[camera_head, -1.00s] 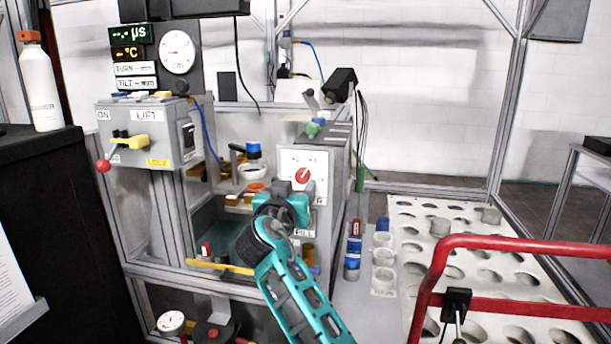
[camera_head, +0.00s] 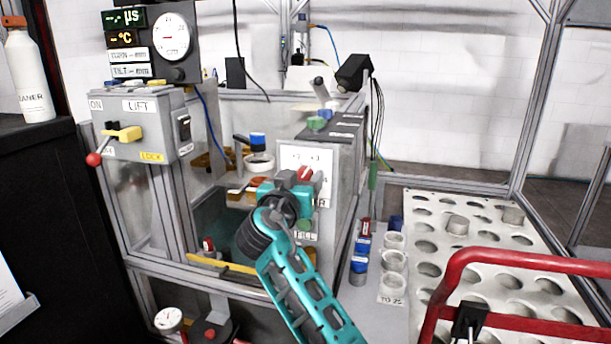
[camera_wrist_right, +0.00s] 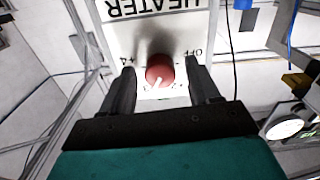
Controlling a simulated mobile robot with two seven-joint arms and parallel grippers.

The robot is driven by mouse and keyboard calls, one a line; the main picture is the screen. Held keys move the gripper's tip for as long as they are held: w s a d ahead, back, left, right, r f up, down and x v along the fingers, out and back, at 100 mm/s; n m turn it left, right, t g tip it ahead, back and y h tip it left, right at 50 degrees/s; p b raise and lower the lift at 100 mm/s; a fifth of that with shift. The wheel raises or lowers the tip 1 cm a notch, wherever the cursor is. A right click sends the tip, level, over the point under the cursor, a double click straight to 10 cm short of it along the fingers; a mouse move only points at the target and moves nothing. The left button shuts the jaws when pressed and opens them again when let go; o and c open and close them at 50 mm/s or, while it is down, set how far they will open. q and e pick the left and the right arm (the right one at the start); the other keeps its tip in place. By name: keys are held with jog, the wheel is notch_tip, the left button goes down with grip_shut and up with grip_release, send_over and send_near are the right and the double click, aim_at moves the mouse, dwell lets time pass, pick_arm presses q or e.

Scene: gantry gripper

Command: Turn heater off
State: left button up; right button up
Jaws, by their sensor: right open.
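The heater knob (camera_head: 304,173) is a round red dial on a white panel (camera_head: 292,157) on the grey cabinet's front. In the right wrist view the knob (camera_wrist_right: 160,70) sits under the upside-down word HEATER. Its white mark points toward the picture's bottom, away from the OFF label (camera_wrist_right: 195,42) at the right. My right gripper (camera_head: 299,181) is open at the panel and partly hides the dial. In the wrist view its dark fingers (camera_wrist_right: 161,86) stand either side of the knob, with gaps visible. Whether they touch the panel I cannot tell. My left gripper is not in view.
A lift box (camera_head: 140,125) with a red-tipped lever stands left of the panel. A yellow bar (camera_head: 222,263) crosses the cabinet's lower front. A perforated white table (camera_head: 470,225) and a red rail (camera_head: 530,260) lie at the right. A camera-like black box (camera_head: 354,72) hangs above the cabinet.

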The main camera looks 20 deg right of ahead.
jog(key=shift+w, duration=0.1)
dwell(0.3)
jog(key=c, duration=1)
